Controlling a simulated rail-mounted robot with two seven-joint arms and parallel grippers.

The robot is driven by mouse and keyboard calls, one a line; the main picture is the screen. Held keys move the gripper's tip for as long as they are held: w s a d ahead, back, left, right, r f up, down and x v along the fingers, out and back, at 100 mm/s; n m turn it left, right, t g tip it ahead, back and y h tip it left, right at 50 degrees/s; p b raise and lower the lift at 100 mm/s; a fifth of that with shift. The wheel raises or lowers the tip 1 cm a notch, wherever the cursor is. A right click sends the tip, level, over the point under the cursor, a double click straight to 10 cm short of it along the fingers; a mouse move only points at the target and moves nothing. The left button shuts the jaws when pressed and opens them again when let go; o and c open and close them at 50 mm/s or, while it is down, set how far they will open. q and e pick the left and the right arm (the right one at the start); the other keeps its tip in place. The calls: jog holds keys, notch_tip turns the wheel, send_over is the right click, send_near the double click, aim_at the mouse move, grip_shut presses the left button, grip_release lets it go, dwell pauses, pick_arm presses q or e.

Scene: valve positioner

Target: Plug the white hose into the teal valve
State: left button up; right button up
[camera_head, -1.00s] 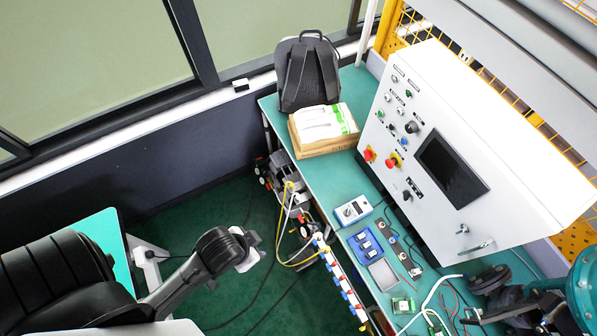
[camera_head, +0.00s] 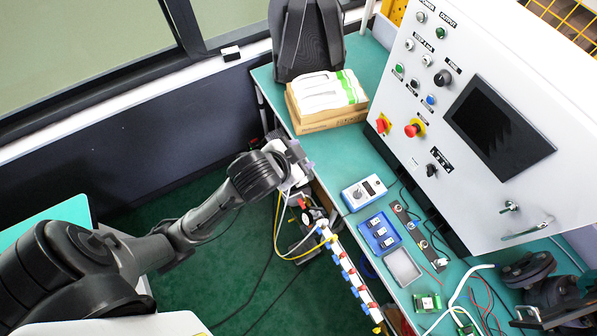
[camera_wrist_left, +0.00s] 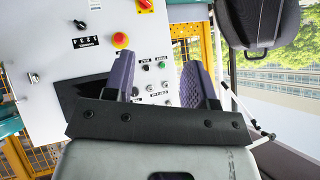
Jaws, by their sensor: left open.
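In the head view, a white hose (camera_head: 462,287) lies in a curve on the teal bench at the lower right. Its lower part runs toward the bottom edge. I cannot make out the teal valve now; a dark assembly with a metal bracket (camera_head: 528,313) stands at the right end of the bench. My left gripper (camera_head: 304,160) is in the air by the bench's left edge, beside the cardboard box and far from the hose. In the left wrist view its two purple fingers (camera_wrist_left: 160,78) are apart with nothing between them. My right gripper is not in view.
A white control cabinet (camera_head: 440,120) stands along the bench's back. A cardboard box (camera_head: 328,120), a backpack (camera_head: 306,45), a blue-white meter (camera_head: 363,193), a blue tray (camera_head: 379,233) and small boards (camera_head: 427,302) occupy the bench (camera_head: 340,160). A power strip (camera_head: 350,275) runs along the front edge.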

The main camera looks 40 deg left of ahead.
pick_arm(q)
jog(key=w+a+f+m+y+b, duration=0.1)
jog(key=w+a+f+m+b, duration=0.15)
jog(key=w+f+b, duration=0.6)
jog(key=w+a+f+m+b, duration=0.1)
jog(key=w+f+m+b, duration=0.35)
jog(key=b, duration=0.75)
jog(key=w+a+f+m+g+b, duration=0.15)
jog(key=a+f+m+g, duration=0.45)
jog(key=f, duration=0.6)
jog(key=s+f+m+g+b, duration=0.1)
jog(key=f+m, duration=0.4)
jog(key=m, duration=0.1)
jog(key=s+f+m+g+h+b, duration=0.1)
jog(key=f+m, duration=0.5)
jog(key=s+f+m+g+b, duration=0.1)
jog(key=f+m+g, duration=0.1)
jog(key=f+m, duration=0.4)
jog(key=shift+s+h, duration=0.3)
jog(key=shift+s, duration=0.05)
jog(key=shift+f, duration=0.9)
